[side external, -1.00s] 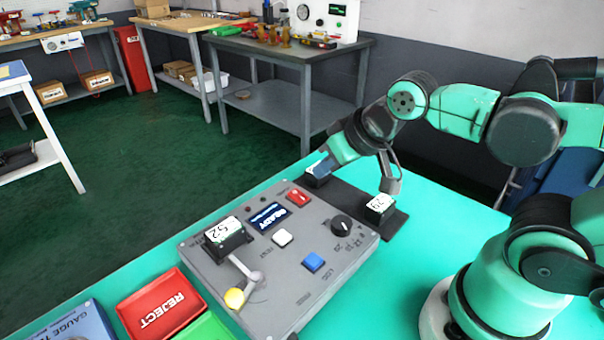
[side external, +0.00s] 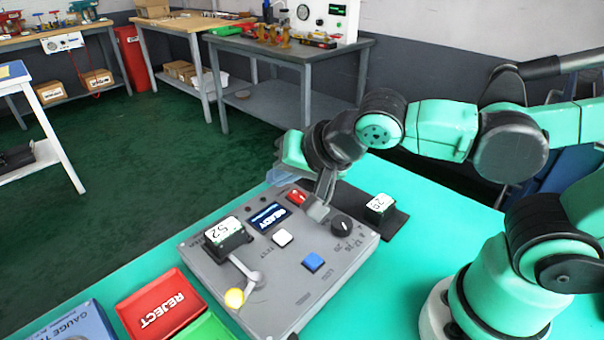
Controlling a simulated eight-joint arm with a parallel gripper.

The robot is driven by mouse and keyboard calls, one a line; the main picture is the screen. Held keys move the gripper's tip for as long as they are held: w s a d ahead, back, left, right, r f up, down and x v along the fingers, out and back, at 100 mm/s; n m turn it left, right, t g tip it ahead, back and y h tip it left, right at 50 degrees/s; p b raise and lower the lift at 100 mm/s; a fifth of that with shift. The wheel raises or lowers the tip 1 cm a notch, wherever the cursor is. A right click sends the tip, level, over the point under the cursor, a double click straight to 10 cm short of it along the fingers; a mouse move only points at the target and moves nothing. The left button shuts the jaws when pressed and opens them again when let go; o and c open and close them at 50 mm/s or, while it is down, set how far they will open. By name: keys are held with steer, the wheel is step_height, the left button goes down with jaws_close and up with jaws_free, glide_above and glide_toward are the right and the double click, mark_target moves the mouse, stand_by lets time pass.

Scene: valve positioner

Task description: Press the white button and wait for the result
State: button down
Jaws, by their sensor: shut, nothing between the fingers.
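The white button (side external: 282,238) sits on the grey test panel (side external: 300,292), beside the dark display (side external: 269,217) that reads READY. My gripper (side external: 318,210) is shut and empty, above the panel's far right part, between the red switch (side external: 297,197) and the black knob (side external: 341,225). It is apart from the white button, to its upper right. A blue button (side external: 313,262) is below right of the white one.
A block marked 25 or similar (side external: 380,205) stands on a dark mat (side external: 397,222) right of the panel. A red REJECT tray (side external: 160,303), a green tray (side external: 207,328) and a blue gauge box (side external: 68,325) lie at the left.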

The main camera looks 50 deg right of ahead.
mark_target(286, 239)
steer(key=shift+f, duration=4.3)
steer(key=shift+r, duration=2.5)
steer(key=s+d+r+n+g+h, duration=0.1)
steer(key=s+d+r+n+g, duration=0.1)
steer(key=d+n, duration=0.5)
steer(key=shift+s+d+r+n, duration=0.15)
steer(key=shift+s+d+n, duration=0.1)
steer(key=shift+d+n, duration=0.15)
